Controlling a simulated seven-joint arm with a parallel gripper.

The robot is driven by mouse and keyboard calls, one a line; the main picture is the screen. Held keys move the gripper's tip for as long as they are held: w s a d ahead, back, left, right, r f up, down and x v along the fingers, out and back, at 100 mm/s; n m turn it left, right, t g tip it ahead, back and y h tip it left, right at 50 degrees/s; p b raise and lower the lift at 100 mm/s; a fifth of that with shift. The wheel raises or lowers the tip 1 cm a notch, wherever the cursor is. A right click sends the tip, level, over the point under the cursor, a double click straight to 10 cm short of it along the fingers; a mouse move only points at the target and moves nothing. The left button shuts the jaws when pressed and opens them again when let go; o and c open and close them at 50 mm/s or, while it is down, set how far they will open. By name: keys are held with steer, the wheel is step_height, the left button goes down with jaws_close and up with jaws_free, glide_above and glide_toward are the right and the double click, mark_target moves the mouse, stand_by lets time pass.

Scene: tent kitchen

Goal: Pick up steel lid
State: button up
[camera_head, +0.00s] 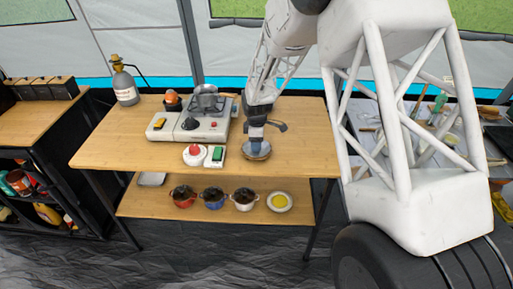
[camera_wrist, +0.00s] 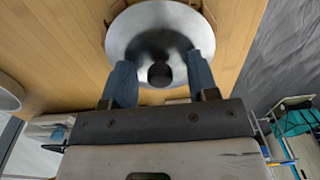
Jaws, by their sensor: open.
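The steel lid (camera_head: 258,154) lies on the wooden table, right of the camp stove. In the wrist view the round, shiny steel lid (camera_wrist: 140,25) shows with a dark knob (camera_wrist: 160,75) near its middle. My gripper (camera_wrist: 160,72) is open, with one blue finger on each side of the knob. I cannot tell whether the fingers touch the knob or the lid. In the head view my gripper (camera_head: 257,138) points down right over the lid and partly covers it.
A red-topped item (camera_head: 194,155) and a green sponge (camera_head: 217,154) lie near the lid's left. The lower shelf (camera_head: 150,202) holds several small pots and a plate (camera_head: 279,202). The table's right end is clear.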

jaws_close()
stand_by(0.3)
steer(key=shift+r, duration=0.1)
steer(key=shift+r, duration=1.5)
steer(key=shift+s+d+r, duration=0.1)
steer(key=shift+s+r, duration=0.15)
steer(key=s+d+r, duration=0.1)
steer(key=s+d, duration=0.3)
steer(key=s, duration=1.1)
steer(key=shift+r, duration=0.15)
steer(key=shift+d, duration=0.1)
steer(key=shift+w, duration=0.2)
